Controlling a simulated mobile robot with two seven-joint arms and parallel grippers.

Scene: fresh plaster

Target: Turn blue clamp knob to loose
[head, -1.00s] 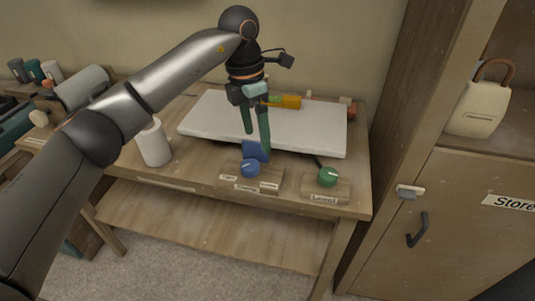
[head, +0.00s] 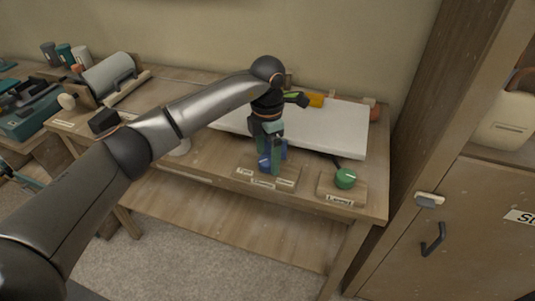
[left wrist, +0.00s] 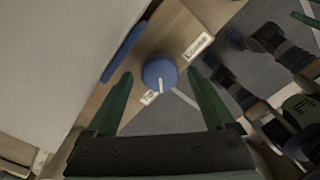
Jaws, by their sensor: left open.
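The blue clamp knob (head: 264,163) sits on a small wooden block at the bench's front edge, partly hidden by my left gripper (head: 273,165). In the left wrist view the blue knob (left wrist: 158,70) shows whole, with a white pointer line toward the lower edge of the picture, near a small label (left wrist: 148,97). Another label (left wrist: 198,46) lies up and right of it; I cannot read either surely. My left gripper (left wrist: 160,76) is open, its green fingertips on either side of the knob in the picture. Contact cannot be made out. My right gripper is not in view.
A green knob (head: 346,178) on its own labelled block stands to the right. A white board (head: 335,135) lies behind the knobs. A blue upright piece (left wrist: 124,50) stands close beside the blue knob. A wooden cabinet (head: 462,215) stands at the right.

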